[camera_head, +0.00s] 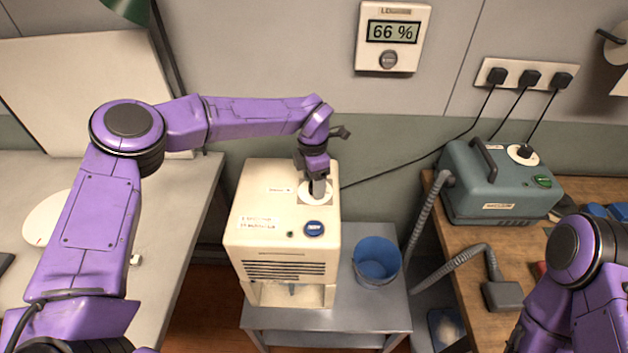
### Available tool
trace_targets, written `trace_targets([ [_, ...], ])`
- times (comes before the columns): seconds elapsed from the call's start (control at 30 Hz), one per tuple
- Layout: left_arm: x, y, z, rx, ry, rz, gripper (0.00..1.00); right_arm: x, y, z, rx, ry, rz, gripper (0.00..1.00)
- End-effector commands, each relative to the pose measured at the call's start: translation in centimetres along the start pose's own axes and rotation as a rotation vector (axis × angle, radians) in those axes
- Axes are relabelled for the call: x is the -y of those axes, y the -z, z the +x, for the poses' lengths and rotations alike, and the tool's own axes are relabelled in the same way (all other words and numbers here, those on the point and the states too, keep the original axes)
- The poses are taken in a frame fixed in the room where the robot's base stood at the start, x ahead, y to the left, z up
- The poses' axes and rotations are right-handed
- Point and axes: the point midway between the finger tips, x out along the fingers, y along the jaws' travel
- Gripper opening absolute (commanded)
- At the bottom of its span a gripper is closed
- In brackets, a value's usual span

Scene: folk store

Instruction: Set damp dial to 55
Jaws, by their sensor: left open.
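A cream box-shaped machine (262,222) stands on a small grey metal table, with vents on its front. On its top is a round white dial plate (304,197). My left gripper (318,188) is open and points down at this dial, its fingers over the plate. The fingers hide the middle of the dial, so its setting cannot be read, and I cannot tell whether they touch it. A wall display (393,32) reads 66 %. My right gripper is out of view.
A blue bucket (377,262) stands right of the machine on the metal table (330,320). A teal device (497,188) with a grey hose (430,215) is on the wooden bench at right. A socket strip (510,74) with cables hangs on the wall.

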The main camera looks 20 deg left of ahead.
Motion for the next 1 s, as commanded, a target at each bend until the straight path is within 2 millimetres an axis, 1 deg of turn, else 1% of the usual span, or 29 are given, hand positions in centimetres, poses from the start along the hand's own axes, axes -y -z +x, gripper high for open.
trace_targets([
  [0.07, 0.0, 0.0, -0.3, 0.001, -0.001, 0.000, 0.64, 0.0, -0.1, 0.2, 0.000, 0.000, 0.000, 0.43],
  [0.17, -0.1, -0.1, -1.7, 0.003, -0.003, 0.000, 0.64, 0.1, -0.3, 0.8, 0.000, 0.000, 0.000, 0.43],
  [0.4, -0.1, 0.0, -7.5, 0.004, -0.005, -0.001, 0.64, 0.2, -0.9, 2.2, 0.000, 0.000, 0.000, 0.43],
  [0.53, -0.1, 0.0, -9.6, 0.002, -0.003, 0.000, 0.64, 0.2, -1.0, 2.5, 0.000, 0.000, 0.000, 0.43],
  [0.6, 0.0, 0.0, -10.2, 0.001, -0.001, 0.000, 0.64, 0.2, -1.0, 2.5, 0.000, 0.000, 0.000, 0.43],
  [0.7, 0.0, 0.0, -10.6, 0.001, -0.001, 0.000, 0.64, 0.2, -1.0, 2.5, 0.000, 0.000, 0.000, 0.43],
  [1.0, 0.0, 0.0, -10.6, 0.001, 0.000, 0.000, 0.64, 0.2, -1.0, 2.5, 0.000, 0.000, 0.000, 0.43],
])
